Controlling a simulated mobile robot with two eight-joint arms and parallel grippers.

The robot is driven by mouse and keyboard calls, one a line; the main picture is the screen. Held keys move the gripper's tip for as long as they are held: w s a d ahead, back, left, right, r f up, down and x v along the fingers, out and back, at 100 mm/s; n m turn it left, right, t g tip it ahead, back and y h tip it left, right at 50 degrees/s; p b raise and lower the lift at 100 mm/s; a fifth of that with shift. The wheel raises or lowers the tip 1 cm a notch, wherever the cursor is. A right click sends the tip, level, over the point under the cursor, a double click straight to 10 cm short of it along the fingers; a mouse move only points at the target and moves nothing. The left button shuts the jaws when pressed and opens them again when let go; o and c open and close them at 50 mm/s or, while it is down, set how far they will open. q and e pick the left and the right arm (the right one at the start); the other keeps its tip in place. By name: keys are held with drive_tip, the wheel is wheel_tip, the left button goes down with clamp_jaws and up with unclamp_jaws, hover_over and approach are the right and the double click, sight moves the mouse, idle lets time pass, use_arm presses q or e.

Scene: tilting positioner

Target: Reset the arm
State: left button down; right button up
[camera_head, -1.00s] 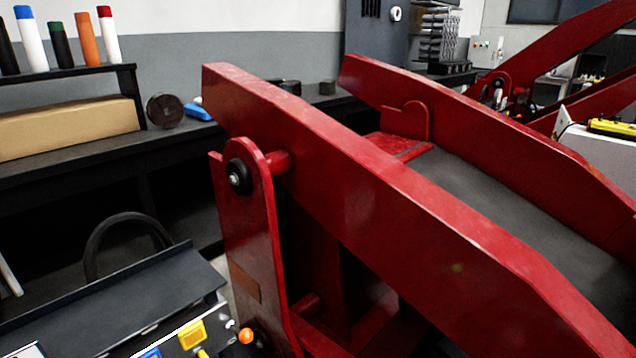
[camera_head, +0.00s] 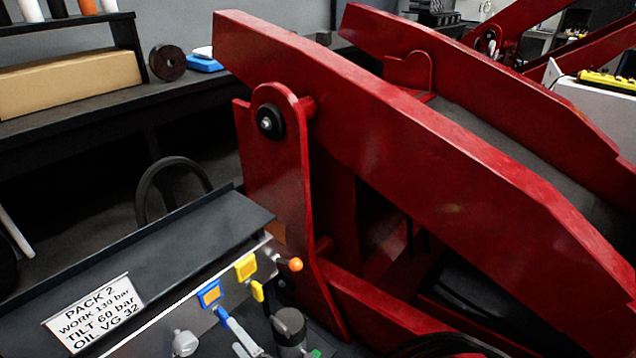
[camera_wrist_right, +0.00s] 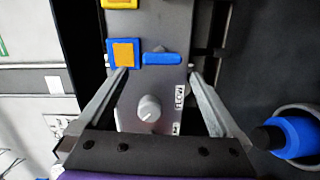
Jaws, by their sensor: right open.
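A large red tilting arm (camera_head: 400,130) slopes from upper left to lower right in the head view. It is pinned to a red upright (camera_head: 285,190). A control panel (camera_head: 200,322) at the bottom carries a yellow-marked control with an orange ball (camera_head: 295,264) near it and a blue-framed plate (camera_head: 209,293) with a blue lever. In the right wrist view, my right gripper (camera_wrist_right: 158,75) is open and empty, its fingertips either side of the blue lever (camera_wrist_right: 162,58); contact cannot be told. A round knob (camera_wrist_right: 149,108) lies between the fingers. My left gripper is not in view.
A dark cover with a white pack label (camera_head: 95,312) adjoins the panel. A hoop-like dark ring (camera_head: 172,190) stands behind it. A bench holds a cardboard box (camera_head: 70,82). A blue and black object (camera_wrist_right: 290,137) sits at the right of the wrist view.

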drive_tip(key=w+d+m+g+h, duration=0.1)
drive_tip(key=d+m+h, duration=1.25)
drive_tip(key=d, duration=1.25)
drive_tip(key=s+d+f+m+g+y, duration=0.1)
drive_tip(key=s+d+f+m+g, duration=0.15)
drive_tip(key=s+d+m, duration=0.45)
drive_tip(key=s+d+f+m+g, duration=0.15)
drive_tip(key=s+m+g, duration=0.3)
drive_tip(key=s, duration=0.55)
use_arm(q)
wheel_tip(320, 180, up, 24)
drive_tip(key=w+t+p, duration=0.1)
drive_tip(key=p, duration=1.9)
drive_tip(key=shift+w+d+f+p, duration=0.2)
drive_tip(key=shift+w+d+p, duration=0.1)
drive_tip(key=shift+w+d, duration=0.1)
use_arm(e)
wheel_tip(320, 180, up, 24)
drive_tip(key=m, duration=0.1)
drive_tip(key=shift+w+d+t, duration=0.3)
drive_tip(key=shift+t, duration=0.1)
drive_tip(key=shift+r, duration=0.1)
